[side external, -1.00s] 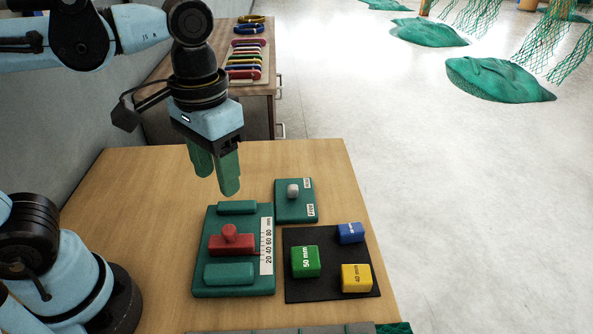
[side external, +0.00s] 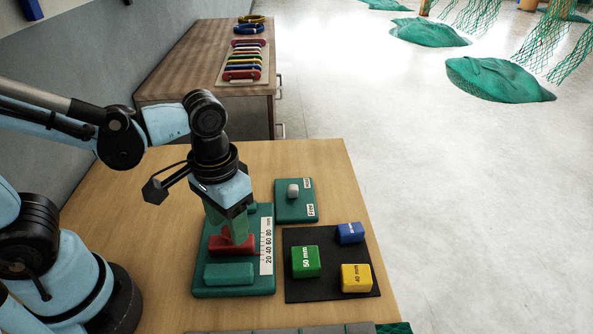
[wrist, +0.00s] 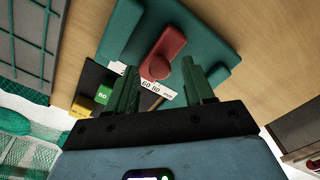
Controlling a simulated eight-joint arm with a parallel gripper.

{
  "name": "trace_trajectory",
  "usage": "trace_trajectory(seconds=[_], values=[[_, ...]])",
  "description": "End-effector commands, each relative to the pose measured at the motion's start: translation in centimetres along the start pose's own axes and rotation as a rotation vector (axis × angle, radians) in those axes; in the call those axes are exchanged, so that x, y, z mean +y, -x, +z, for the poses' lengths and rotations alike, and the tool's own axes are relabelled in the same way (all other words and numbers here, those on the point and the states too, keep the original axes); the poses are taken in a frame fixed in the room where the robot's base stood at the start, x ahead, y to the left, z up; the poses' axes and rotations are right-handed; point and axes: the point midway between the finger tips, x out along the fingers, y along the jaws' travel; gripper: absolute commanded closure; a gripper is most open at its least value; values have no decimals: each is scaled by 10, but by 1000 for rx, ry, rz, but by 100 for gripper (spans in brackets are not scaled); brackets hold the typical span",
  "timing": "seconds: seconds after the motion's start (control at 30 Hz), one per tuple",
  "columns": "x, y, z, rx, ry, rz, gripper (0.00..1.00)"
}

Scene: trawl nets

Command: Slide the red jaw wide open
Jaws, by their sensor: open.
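The red jaw (side external: 235,249) sits on a teal gauge base (side external: 203,285), between a front teal block (side external: 229,273) and a rear one (side external: 252,207) partly hidden. A white scale strip (side external: 266,246) marked in mm runs along the base's right side. My gripper (side external: 234,238) is open, pointing down over the red jaw, its green fingers low and hiding the jaw's knob in the side view. In the wrist view, the red jaw (wrist: 172,42) and its round knob (wrist: 156,69) show between the two fingertips. I cannot tell if either finger touches the knob.
A teal plate (side external: 295,211) with a white knob stands behind right. A black mat (side external: 330,289) holds green (side external: 305,262), yellow (side external: 356,278) and blue (side external: 350,232) blocks. The table's left part is clear. A side cabinet (side external: 190,85) holds coloured tools.

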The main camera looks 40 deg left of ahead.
Motion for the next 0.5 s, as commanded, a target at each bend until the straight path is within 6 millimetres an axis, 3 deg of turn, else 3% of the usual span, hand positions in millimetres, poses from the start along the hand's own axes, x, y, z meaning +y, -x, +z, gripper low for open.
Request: trace_trajectory(seconds=[0.43,0.5], values=[[0,-6,0,0,0,0,48],[0,-6,0,0,0,0,58]])
